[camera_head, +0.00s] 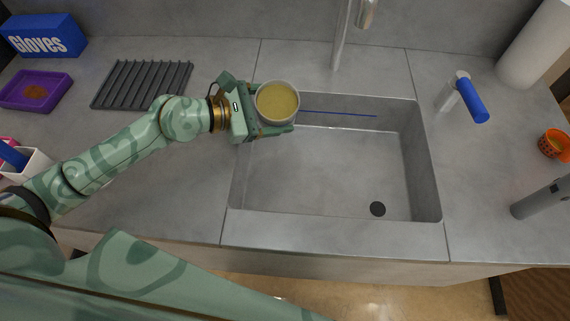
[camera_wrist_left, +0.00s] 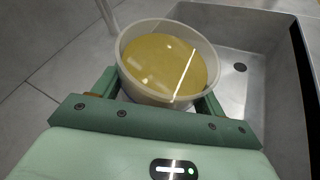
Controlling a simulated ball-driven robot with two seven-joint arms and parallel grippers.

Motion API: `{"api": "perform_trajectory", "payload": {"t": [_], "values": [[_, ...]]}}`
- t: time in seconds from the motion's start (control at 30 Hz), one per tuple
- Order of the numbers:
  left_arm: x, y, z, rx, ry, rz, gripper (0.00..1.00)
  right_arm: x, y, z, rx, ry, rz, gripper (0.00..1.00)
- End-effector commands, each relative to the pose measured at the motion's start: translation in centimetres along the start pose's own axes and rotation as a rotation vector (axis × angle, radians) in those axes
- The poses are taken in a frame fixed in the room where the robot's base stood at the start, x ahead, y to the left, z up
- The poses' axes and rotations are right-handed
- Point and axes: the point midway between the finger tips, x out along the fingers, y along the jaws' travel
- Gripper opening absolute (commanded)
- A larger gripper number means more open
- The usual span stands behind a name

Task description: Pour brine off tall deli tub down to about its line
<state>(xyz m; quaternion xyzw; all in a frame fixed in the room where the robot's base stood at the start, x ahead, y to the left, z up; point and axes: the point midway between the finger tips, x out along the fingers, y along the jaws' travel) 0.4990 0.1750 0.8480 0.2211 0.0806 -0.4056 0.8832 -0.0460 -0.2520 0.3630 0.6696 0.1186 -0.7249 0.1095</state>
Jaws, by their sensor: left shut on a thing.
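The tall deli tub (camera_head: 277,101) is a round pale tub with yellowish brine in it. It is held over the left back corner of the sink (camera_head: 330,165). My left gripper (camera_head: 272,108) is shut on the tub, one finger on each side. In the left wrist view the tub (camera_wrist_left: 130,78) looks close to upright, with the brine surface below the rim and a bright glare streak across it. My right gripper is not in view.
The sink floor is empty, with a dark drain (camera_head: 377,209) at front right. A faucet (camera_head: 340,40) stands behind the sink. A black rack (camera_head: 140,84), purple tray (camera_head: 36,92) and blue gloves box (camera_head: 42,37) are at left. A blue-handled object (camera_head: 472,100) stands at right.

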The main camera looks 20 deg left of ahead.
Motion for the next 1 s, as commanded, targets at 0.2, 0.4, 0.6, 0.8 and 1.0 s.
{"api": "perform_trajectory", "payload": {"t": [0.2,0.4,0.6,0.8,1.0], "values": [[-0.06,-0.06,0.13,0.014,-0.003,0.006,0.49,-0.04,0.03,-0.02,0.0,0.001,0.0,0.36],[-0.04,-0.23,0.05,0.028,-0.005,0.012,0.49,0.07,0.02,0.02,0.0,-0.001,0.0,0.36],[-0.05,-0.36,0.04,0.041,-0.006,0.017,0.49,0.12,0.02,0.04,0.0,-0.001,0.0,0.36],[-0.06,-0.46,0.0,0.053,-0.008,0.022,0.49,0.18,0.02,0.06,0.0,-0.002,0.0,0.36],[-0.07,-0.57,-0.02,0.065,-0.01,0.027,0.49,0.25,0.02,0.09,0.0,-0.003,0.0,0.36]]}}
